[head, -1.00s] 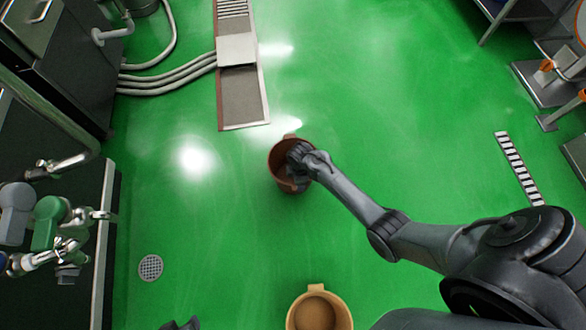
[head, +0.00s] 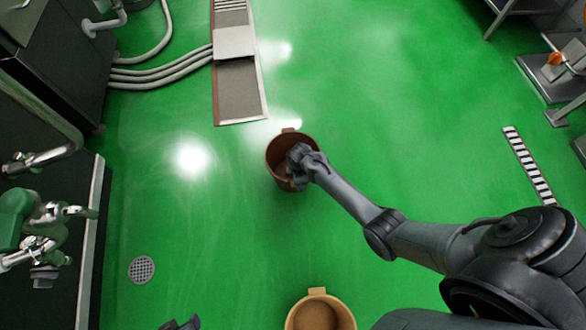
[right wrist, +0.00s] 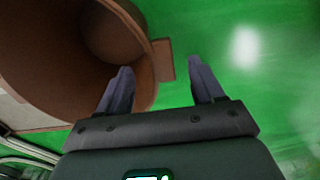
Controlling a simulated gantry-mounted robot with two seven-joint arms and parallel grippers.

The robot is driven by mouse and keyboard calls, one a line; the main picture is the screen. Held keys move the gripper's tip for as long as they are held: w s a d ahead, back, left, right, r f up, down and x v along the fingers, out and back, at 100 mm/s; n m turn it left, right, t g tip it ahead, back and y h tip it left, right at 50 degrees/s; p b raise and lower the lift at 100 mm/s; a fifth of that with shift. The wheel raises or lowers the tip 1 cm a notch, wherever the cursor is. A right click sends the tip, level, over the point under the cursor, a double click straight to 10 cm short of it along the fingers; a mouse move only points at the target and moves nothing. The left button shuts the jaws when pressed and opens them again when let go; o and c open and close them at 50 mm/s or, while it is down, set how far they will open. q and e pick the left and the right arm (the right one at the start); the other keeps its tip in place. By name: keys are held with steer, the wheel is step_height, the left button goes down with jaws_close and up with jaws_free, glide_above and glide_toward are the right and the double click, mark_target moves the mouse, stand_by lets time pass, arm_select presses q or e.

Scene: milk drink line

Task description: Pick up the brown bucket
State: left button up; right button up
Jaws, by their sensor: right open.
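The brown bucket (head: 279,152) stands upright on the green floor near the middle of the head view. My right gripper (head: 297,157) is at its right side, over the rim. In the right wrist view the bucket (right wrist: 50,62) fills the upper left, its mouth facing the camera. There my right gripper (right wrist: 160,66) is open. Its left finger overlaps the bucket's mouth, and its right finger is outside over the floor. The rim and a small tab lie between them; contact is unclear. A dark tip at the bottom edge, probably my left gripper (head: 181,324), is mostly cut off.
A tan bucket (head: 318,313) stands at the bottom edge. A floor drain channel (head: 240,92) lies above the brown bucket. Dark equipment with pipes and a green valve (head: 15,215) lines the left side. Metal stands are at upper right. The floor around the brown bucket is clear.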

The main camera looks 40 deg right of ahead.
step_height(320, 180, down, 2)
steer(key=shift+f+b, duration=0.2)
steer(key=shift+b, duration=0.4)
steer(key=shift+r, duration=0.1)
jaws_close()
